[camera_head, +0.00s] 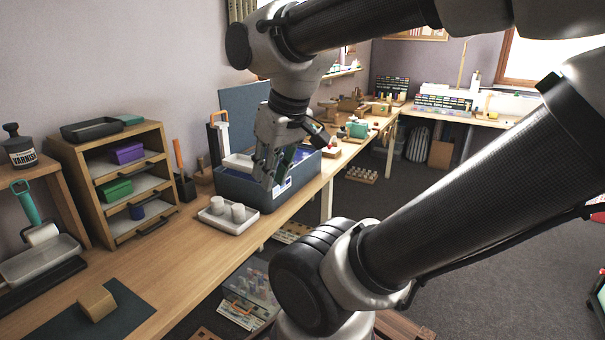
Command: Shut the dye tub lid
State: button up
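The dye tub (240,190) is a blue-grey box on the wooden bench, near the middle of the view. Its flat blue-grey lid (240,104) stands raised at the tub's back edge, so the tub is open. A white tray (237,163) and some blue show inside the tub. My gripper (268,177) points down in front of the tub's near side and hides part of its rim and interior. Something teal shows beside its fingers; I cannot tell whether it is held. The finger gap is too unclear to judge.
A wooden shelf unit (72,168) with coloured boxes stands left. A dark holder with an orange-handled tool (180,165) stands between. The bench front left of the tub has bare wood.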

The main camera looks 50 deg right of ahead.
aim_at(241, 103)
jog(key=z, duration=1)
jog(key=i+l+u, duration=0.2)
jog(key=i+l, duration=0.15)
jog(key=i+l+u, duration=0.25)
jog(key=l, duration=0.2)
jog(key=i+l+u, duration=0.2)
jog(key=i+l, duration=0.15)
jog(key=l, duration=0.15)
